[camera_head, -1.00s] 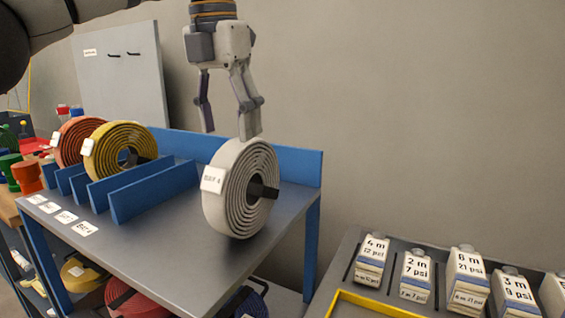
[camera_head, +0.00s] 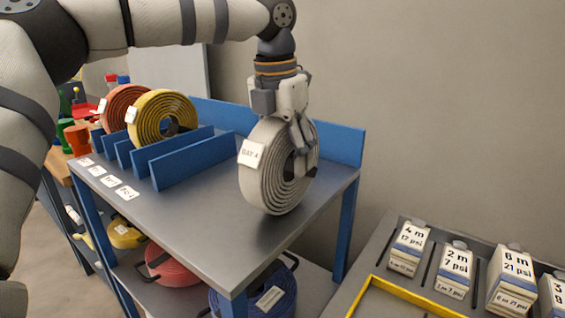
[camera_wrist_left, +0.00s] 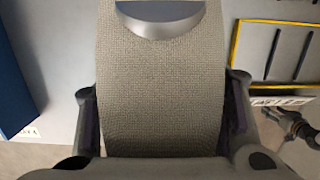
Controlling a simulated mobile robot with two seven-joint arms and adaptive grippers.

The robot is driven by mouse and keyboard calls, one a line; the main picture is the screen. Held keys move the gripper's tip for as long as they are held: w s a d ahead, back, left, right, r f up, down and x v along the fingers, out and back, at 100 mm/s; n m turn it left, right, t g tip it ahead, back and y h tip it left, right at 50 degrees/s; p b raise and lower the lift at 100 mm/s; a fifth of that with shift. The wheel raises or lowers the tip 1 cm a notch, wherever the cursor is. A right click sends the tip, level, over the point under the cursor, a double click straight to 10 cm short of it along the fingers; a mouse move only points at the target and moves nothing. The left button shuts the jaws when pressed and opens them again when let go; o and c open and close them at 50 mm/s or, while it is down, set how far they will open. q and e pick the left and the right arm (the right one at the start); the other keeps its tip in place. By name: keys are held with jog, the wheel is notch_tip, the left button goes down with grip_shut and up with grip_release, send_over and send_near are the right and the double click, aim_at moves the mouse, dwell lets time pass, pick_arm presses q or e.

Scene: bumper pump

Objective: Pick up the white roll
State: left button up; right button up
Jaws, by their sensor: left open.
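The white roll (camera_head: 268,178) stands upright on the grey table top, right of the blue dividers, with a white label on its left side. My left gripper (camera_head: 304,148) has come down over the top of the roll, with one finger in front of its near face; the other finger is mostly hidden behind it. In the left wrist view the roll (camera_wrist_left: 160,90) fills the space between the two open fingers (camera_wrist_left: 162,125). Contact with the roll cannot be told. My right gripper cannot be made out in the head view.
Blue dividers (camera_head: 180,162) hold a yellow roll (camera_head: 160,118) and a red roll (camera_head: 124,106) to the left. A blue back rail (camera_head: 340,142) runs behind. More rolls lie on the lower shelf. Labelled blocks (camera_head: 455,268) stand in a grey rack at right. The front table top is clear.

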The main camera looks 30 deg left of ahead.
pick_arm(q)
grip_shut()
jog(key=shift+r, duration=0.1)
